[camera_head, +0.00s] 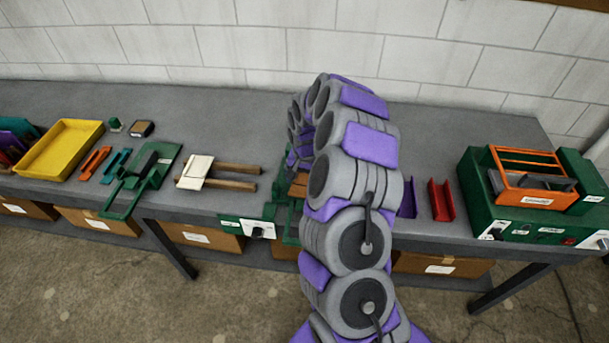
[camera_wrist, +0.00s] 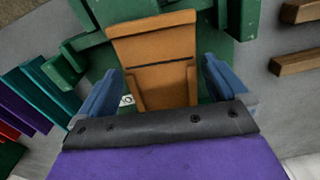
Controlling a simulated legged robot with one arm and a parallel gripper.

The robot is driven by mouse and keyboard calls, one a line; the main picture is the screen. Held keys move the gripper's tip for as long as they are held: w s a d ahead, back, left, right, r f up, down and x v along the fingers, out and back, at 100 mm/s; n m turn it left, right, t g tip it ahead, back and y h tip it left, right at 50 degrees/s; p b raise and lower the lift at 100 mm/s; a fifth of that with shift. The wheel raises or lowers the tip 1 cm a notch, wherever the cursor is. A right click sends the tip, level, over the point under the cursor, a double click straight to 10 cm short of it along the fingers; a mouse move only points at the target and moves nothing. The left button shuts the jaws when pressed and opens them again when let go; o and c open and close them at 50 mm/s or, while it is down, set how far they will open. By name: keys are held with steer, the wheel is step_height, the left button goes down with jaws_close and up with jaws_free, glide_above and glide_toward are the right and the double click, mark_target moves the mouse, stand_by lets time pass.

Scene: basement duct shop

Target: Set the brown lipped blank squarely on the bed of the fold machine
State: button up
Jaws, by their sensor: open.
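The brown lipped blank (camera_wrist: 152,65) lies on the green bed of the fold machine (camera_wrist: 240,18) in the wrist view, with a raised lip at its far end. Its sides look slightly turned in the picture; I cannot tell how square it sits. My gripper (camera_wrist: 161,72) is open, its blue fingers on either side of the blank with visible gaps. In the head view a bit of the brown blank (camera_head: 299,186) and the fold machine's front panel (camera_head: 250,228) show beside my arm, which hides the rest and my gripper.
Right are a purple channel (camera_head: 408,198), a red channel (camera_head: 441,200) and a green machine with an orange rack (camera_head: 528,178). The bench's back strip is clear.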

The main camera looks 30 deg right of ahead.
steer(key=c, duration=0.8)
